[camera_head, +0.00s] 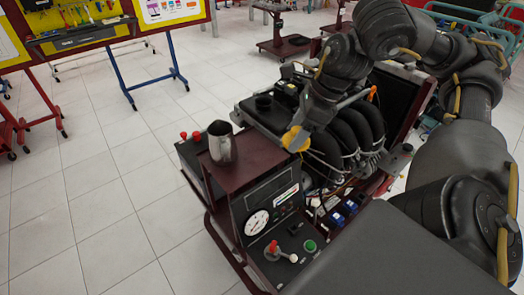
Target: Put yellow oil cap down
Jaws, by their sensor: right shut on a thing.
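The yellow oil cap (296,139) is in the middle of the head view, over the engine trainer's top near its dark red shelf (238,172). My right gripper (303,124) reaches down from the upper right and is shut on the cap. The gripper partly hides the cap, and I cannot tell whether the cap touches anything beneath it. The engine (350,140) with its black curved intake pipes is just right of the cap. My left gripper is not in view.
A metal cup (221,142) stands on the shelf, left of the cap. The control panel (272,215) with a gauge, a red-knobbed lever and a green button faces forward below. Open tiled floor (110,195) lies to the left, with tool boards at the upper left.

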